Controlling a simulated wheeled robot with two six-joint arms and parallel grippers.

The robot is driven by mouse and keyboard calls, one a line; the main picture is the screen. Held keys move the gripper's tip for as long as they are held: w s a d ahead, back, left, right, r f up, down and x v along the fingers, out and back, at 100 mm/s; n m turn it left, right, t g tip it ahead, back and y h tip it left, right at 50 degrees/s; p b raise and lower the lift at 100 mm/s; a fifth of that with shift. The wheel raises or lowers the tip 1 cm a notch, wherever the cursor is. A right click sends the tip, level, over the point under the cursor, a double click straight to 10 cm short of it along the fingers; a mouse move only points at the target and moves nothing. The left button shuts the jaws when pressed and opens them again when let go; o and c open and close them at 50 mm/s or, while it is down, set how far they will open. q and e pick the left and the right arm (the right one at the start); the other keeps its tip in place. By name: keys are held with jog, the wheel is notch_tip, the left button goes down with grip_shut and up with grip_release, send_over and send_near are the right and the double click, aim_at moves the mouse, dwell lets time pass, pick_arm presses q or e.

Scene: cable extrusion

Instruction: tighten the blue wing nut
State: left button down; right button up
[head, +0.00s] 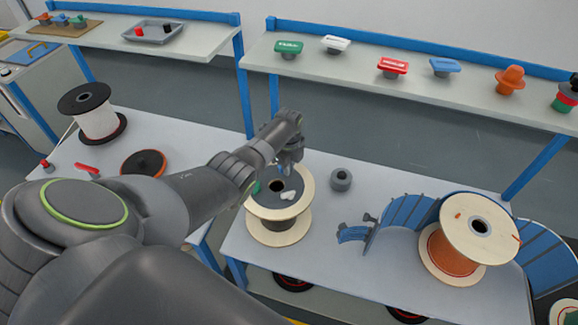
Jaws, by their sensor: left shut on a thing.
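My left gripper (284,167) reaches over a wooden-flanged spool (272,236) on the middle table, fingers pointing down close above its dark top. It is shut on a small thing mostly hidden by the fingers. A bit of blue shows there, which seems to be the blue wing nut (281,169), but its shape and seating cannot be made out. Beside it on the spool top, a green piece (255,187) shows at the left and a white one (289,196) at the front right. My right gripper is out of view.
A grey ring-shaped part (341,179) stands just right of the spool. Farther right are a blue clamp-like part (353,234) and an orange cable spool (452,254) by blue curved guides. The back shelf (350,70) holds several coloured handle-shaped parts, including a blue one (445,67).

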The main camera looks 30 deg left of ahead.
pick_arm(q)
jog(key=c, duration=1.5)
grip_release()
jog(key=shift+r, duration=0.15)
jog(key=shift+r, duration=0.25)
notch_tip(320, 180, up, 17)
jog(key=shift+f+b, duration=0.15)
jog(key=shift+b, duration=0.4)
